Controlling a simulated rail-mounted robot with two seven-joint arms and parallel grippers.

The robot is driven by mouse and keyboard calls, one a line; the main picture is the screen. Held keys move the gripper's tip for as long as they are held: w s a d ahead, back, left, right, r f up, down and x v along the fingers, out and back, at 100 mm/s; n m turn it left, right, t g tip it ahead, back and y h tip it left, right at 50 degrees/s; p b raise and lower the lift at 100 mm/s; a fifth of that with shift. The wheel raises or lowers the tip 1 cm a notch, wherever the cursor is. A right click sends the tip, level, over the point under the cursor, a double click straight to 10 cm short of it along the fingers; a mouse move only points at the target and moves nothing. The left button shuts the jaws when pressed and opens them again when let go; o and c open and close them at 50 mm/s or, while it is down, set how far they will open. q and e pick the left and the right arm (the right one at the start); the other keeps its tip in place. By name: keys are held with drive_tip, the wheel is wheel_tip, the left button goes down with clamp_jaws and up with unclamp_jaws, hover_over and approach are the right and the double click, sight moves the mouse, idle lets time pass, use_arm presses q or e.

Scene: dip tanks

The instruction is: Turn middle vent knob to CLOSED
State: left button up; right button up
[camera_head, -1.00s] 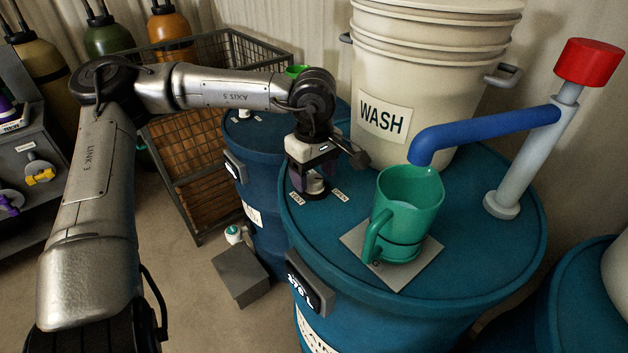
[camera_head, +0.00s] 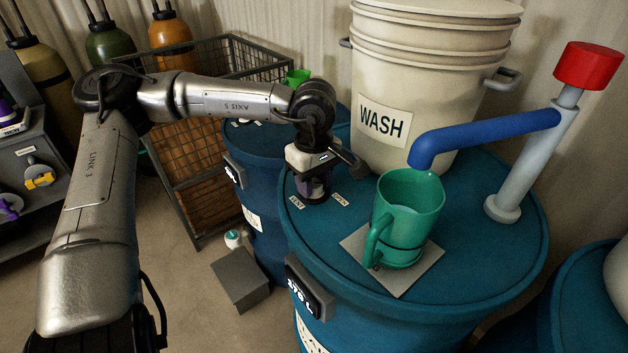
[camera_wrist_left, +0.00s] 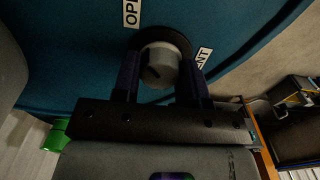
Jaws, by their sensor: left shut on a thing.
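The vent knob (camera_wrist_left: 160,62) is a round grey knob with a dark mark, on a dark round base on the teal drum lid (camera_head: 460,230). Small white labels lie beside it on the lid: one reads OPEN (camera_head: 340,200), and the other (camera_head: 297,203) is partly readable as VENT in the left wrist view (camera_wrist_left: 203,58). My left gripper (camera_head: 314,192) points down at the lid, its two fingers shut on opposite sides of the knob. In the head view the fingers mostly hide the knob. My right gripper is out of view.
A green jug (camera_head: 408,205) stands on a grey plate (camera_head: 398,284) right of the gripper, under a blue spout (camera_head: 485,135). A stack of cream WASH buckets (camera_head: 430,90) rises behind. A wire crate (camera_head: 185,165) and another blue drum (camera_head: 262,185) are to the left.

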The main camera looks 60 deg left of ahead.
use_arm(q)
drive_tip(key=shift+n, duration=0.3)
drive_tip(key=shift+c, duration=0.2)
drive_tip(key=n, duration=0.2)
drive_tip(key=shift+n+b, duration=0.4)
drive_tip(key=n+b, duration=0.1)
drive_tip(key=n, duration=0.4)
drive_tip(key=shift+n, duration=0.3)
drive_tip(key=n+b, duration=0.1)
drive_tip(key=n, duration=0.3)
drive_tip(key=shift+b, duration=0.35)
drive_tip(key=n+b, duration=0.1)
drive_tip(key=n, duration=0.3)
drive_tip(key=shift+n, duration=0.6)
drive_tip(key=o, duration=0.9)
